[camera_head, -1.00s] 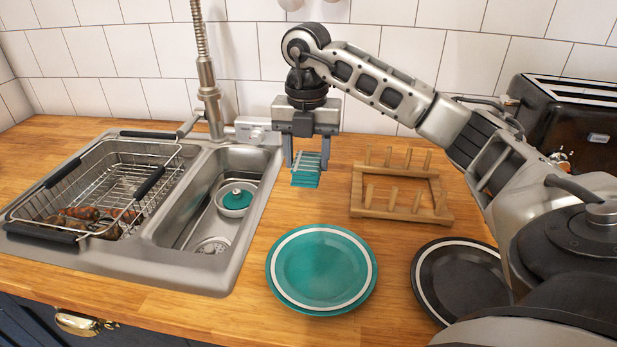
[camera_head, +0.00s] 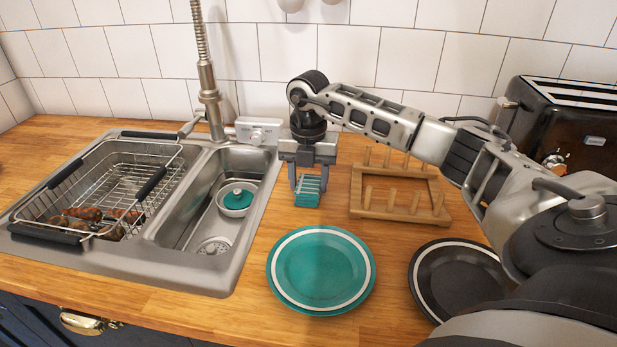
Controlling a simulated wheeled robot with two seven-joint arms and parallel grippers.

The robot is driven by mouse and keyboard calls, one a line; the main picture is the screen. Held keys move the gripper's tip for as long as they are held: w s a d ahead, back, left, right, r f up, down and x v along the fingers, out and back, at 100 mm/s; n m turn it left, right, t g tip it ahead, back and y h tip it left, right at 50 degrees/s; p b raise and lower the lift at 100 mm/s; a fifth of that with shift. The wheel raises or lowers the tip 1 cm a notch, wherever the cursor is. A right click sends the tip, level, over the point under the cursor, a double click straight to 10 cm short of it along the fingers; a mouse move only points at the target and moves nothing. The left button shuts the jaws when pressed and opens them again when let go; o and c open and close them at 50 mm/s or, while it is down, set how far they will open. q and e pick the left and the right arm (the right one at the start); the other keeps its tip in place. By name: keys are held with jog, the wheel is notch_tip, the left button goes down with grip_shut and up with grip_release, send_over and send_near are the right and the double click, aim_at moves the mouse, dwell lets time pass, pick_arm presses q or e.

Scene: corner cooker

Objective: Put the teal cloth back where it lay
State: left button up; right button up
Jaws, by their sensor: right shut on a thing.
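The teal cloth (camera_head: 308,192) is a small folded piece with pale stripes. My right gripper (camera_head: 309,183) points down and is shut on it. The cloth is at or just above the wooden counter, between the sink and the wooden rack; I cannot tell whether it touches the wood. My left gripper does not show.
A teal plate (camera_head: 321,270) lies in front of the cloth, a black plate (camera_head: 462,281) to its right. A wooden peg rack (camera_head: 400,212) stands right of the gripper. A toaster (camera_head: 565,125) stands at right.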

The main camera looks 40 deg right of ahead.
aim_at(308, 184)
jog(key=o, duration=1)
jog(key=shift+f, duration=0.1)
jog(key=shift+o, duration=0.2)
notch_tip(308, 184, up, 12)
jog(key=shift+r+b, duration=0.2)
jog(key=shift+b, duration=0.15)
